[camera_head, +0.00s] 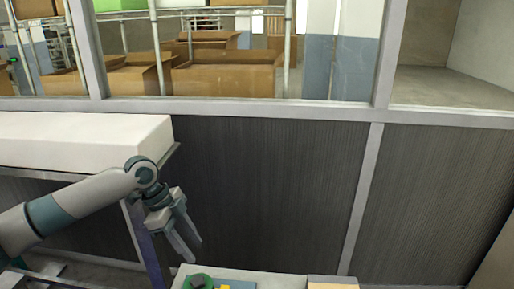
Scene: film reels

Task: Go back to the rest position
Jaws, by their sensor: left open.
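My left gripper (194,250) hangs from my left arm, which comes in from the left edge. Its two grey fingers point down and are apart, with nothing between them. It is in the air, above and behind the back left corner of a pale table top (265,274). On that table, cut off by the bottom edge, lies a green round thing (186,285) with a dark piece on it, perhaps a reel. My right gripper is not in view.
A yellow piece (223,287) and a tan box-like thing (333,286) show at the bottom edge. A white slab-like surface (80,138) stands at the left behind my arm. A dark panelled wall (270,185) with windows closes off the back; cardboard boxes (225,78) show beyond it.

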